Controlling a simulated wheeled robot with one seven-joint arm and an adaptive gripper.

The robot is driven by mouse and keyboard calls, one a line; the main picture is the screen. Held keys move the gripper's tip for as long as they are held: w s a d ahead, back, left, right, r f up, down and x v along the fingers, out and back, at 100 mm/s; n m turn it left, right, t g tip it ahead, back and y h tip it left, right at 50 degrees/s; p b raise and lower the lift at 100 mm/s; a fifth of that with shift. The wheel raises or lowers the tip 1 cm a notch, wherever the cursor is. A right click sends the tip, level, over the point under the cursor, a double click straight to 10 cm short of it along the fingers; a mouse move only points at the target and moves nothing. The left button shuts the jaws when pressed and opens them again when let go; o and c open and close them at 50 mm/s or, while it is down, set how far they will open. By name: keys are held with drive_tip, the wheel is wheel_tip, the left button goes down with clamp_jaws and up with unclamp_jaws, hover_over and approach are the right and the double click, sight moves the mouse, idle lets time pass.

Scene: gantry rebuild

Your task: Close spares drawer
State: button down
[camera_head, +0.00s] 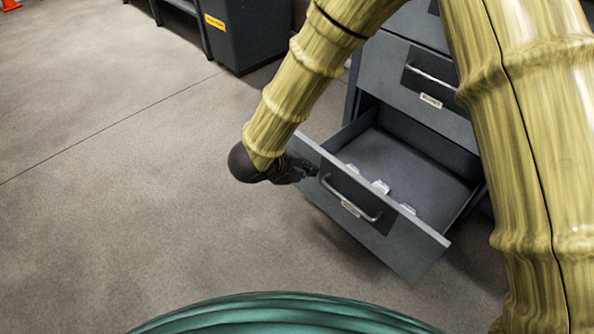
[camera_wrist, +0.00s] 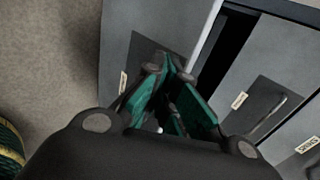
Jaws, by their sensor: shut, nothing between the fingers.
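A grey drawer (camera_head: 420,242) stands pulled out of the cabinet, with a bar handle (camera_head: 350,200) and a small label (camera_head: 351,209) too small to read. Several small pale items (camera_head: 381,187) lie inside it. My gripper (camera_head: 310,170) is shut and empty, at the left part of the drawer front, just left of the handle. In the wrist view, my green fingertips (camera_wrist: 170,66) lie over the grey drawer front (camera_wrist: 118,45) and its dark handle plate. I cannot tell whether they touch it. The handle is mostly hidden there.
A closed drawer (camera_head: 440,72) with its own handle and label sits above the open one. A dark cabinet (camera_head: 240,45) with a yellow label stands at the back. An orange cone (camera_head: 10,4) is at the far left. The concrete floor (camera_head: 110,190) at left is clear.

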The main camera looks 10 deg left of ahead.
sight(325, 160)
drive_tip(key=shift+w+d+f+b, duration=0.1)
drive_tip(key=shift+w+d+b, duration=0.35)
drive_tip(key=shift+w+d, duration=0.35)
drive_tip(key=shift+w+d+f+b, duration=0.1)
drive_tip(key=shift+w+d+b, duration=0.35)
drive_tip(key=shift+w, duration=0.5)
drive_tip(key=shift+d+r, duration=0.1)
